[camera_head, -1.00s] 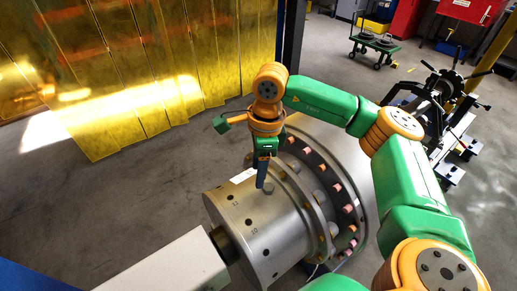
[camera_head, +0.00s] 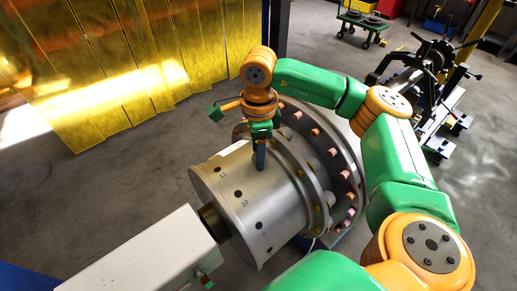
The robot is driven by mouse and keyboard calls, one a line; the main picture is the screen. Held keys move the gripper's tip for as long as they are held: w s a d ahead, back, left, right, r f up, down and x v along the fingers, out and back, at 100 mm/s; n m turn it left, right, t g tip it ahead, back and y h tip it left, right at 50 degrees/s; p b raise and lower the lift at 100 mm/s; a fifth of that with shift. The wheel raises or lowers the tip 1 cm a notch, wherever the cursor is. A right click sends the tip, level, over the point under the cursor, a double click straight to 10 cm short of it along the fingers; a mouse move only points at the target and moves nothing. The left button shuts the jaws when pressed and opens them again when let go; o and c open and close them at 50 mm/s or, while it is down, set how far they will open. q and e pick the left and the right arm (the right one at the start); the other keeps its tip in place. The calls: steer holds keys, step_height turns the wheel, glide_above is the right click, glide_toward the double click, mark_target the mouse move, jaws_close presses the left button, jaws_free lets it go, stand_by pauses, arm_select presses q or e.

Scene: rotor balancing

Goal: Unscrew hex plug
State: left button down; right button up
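The rotor (camera_head: 285,208) is a large silver cylinder with a flange ring of pink and orange plugs at its right side. Numbered holes (camera_head: 238,194) dot its left drum, with "10" and "11" readable. My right gripper (camera_head: 260,166) points down onto the top of the drum, its dark fingers close together at the surface. I cannot make out a hex plug at the fingertips, as the fingers cover that spot. Whether the fingers are shut on anything is too small to tell. My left gripper is not in view.
A white box-shaped beam (camera_head: 145,255) meets the drum's shaft at lower left. A yellow translucent curtain (camera_head: 130,70) stands behind. A green cart (camera_head: 362,22) and a black machine (camera_head: 425,75) stand at the back right. Grey floor is clear at left.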

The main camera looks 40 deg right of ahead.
jaws_close()
steer(key=n, duration=1.1)
steer(key=shift+n+b, duration=0.4)
steer(key=n, duration=0.6)
steer(key=shift+n, duration=0.3)
